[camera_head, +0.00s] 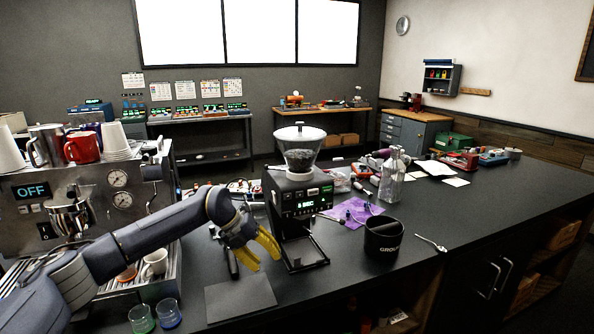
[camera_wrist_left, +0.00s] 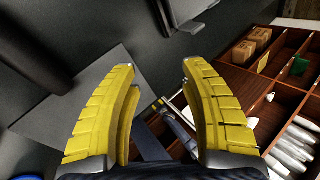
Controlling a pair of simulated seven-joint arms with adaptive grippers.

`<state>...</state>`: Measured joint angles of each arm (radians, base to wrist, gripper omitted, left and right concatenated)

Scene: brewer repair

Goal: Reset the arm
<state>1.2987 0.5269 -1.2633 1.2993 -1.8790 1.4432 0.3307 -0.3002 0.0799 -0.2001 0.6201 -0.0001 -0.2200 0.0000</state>
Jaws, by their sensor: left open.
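My left arm comes in from the left in the head view. Its gripper (camera_head: 262,254) has yellow fingers and hangs above the counter, just left of the coffee grinder (camera_head: 298,196) and over the back of a dark flat mat (camera_head: 240,297). In the left wrist view the two yellow fingers (camera_wrist_left: 160,110) stand wide apart with nothing between them. Below them the wrist view shows the grey mat (camera_wrist_left: 110,85) and wooden compartments (camera_wrist_left: 262,88) with small boxes and white items. My right gripper is in neither view.
An espresso machine (camera_head: 90,205) with cups on top stands at the left. Two glasses (camera_head: 155,316) stand at the front left. A black container (camera_head: 383,238), a spoon (camera_head: 431,243), a purple cloth (camera_head: 352,210) and a glass bottle (camera_head: 391,178) are right of the grinder. The right counter is mostly clear.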

